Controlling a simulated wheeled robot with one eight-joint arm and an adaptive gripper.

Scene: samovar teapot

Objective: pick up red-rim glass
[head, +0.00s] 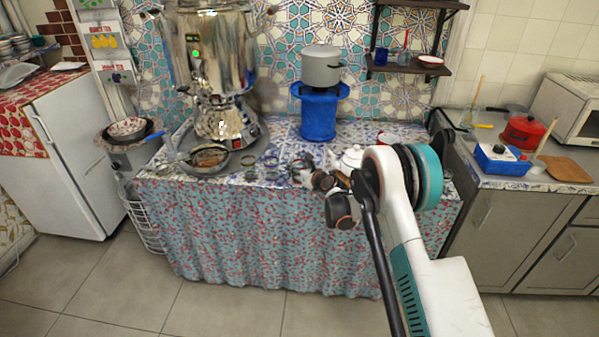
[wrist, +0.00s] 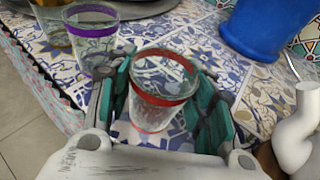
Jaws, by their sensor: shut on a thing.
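The red-rim glass (wrist: 150,112) is clear, with a red band around its top, and stands upright between the fingers in the wrist view. My gripper (wrist: 163,82) is shut on it, with one green-and-grey finger on each side. In the head view my gripper (head: 318,179) is at the front edge of the cloth-covered table, and I cannot make out the red rim there.
A purple-rim glass (wrist: 91,38) and a yellowish glass (wrist: 50,22) stand left of my gripper. A white teapot (head: 350,159) is close at the right. A blue stand (head: 318,118) bears a grey pot (head: 320,67). The large samovar (head: 215,55) is at the back left.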

